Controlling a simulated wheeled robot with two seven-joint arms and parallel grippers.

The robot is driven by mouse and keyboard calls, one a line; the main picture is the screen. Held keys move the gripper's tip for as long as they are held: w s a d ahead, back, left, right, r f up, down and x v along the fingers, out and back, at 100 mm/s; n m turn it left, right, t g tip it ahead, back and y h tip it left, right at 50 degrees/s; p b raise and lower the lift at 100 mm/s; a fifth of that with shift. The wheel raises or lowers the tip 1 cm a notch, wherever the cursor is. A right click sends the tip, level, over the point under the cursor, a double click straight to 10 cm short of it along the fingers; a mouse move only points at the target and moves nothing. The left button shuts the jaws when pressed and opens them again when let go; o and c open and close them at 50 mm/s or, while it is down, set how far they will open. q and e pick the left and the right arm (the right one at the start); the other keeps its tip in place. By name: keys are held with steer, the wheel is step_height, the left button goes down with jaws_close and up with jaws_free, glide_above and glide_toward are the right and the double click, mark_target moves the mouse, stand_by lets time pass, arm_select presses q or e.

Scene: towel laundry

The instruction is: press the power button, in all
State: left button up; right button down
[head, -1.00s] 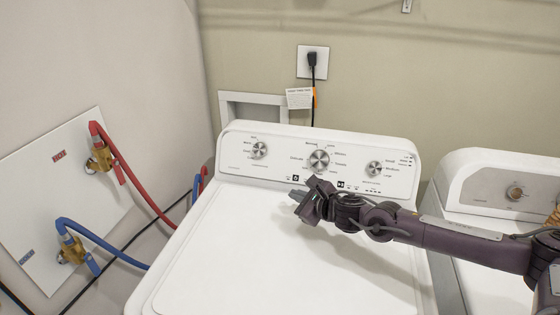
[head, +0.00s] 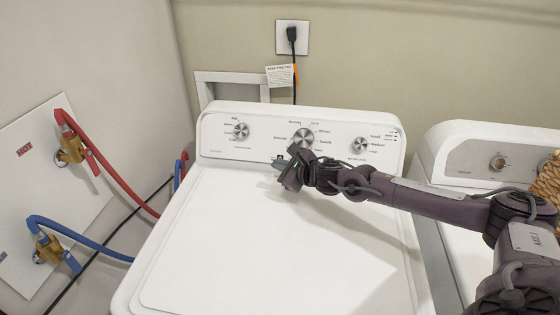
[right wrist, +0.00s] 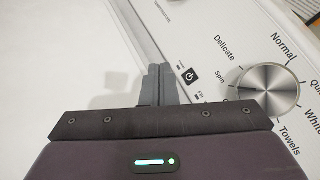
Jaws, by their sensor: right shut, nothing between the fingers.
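The white washing machine (head: 270,240) stands in the middle of the head view, with its control panel (head: 215,142) at the back. The power button (right wrist: 191,76), a small black square with a white power symbol, shows in the right wrist view on the panel beside the large middle dial (right wrist: 268,92). My right gripper (head: 278,162) is shut and empty at the panel's lower edge. Its fingertips (right wrist: 160,68) lie just left of the power button in the right wrist view; I cannot tell whether they touch the panel. My left gripper is not in view.
Left and right dials (head: 240,131) (head: 361,145) flank the middle one. A second white machine (head: 455,170) stands at the right. Red (head: 110,165) and blue (head: 85,240) hoses run along the left wall. The washer lid is clear.

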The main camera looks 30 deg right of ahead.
steer(key=w+d+f+b, duration=0.2)
steer(key=shift+w+f, duration=0.1)
steer(key=shift+w, duration=0.25)
steer(key=shift+w+d+f+b, duration=0.1)
steer(key=shift+w+d+b, duration=0.15)
steer(key=shift+w+b, duration=0.25)
steer(key=shift+d, duration=0.1)
stand_by(0.8)
stand_by(0.6)
steer(key=shift+w+d+f+b, duration=0.2)
steer(key=shift+w+b, duration=0.15)
steer(key=shift+b, duration=0.35)
steer(key=shift+w+d+f+b, duration=0.1)
steer(key=shift+w+d+b, duration=0.1)
steer(key=shift+b, duration=0.25)
steer(key=shift+s, duration=0.1)
stand_by(0.6)
steer(key=shift+s+a+r+p, duration=0.35)
steer(key=shift+s+a+r, duration=0.05)
steer(key=shift+s, duration=0.05)
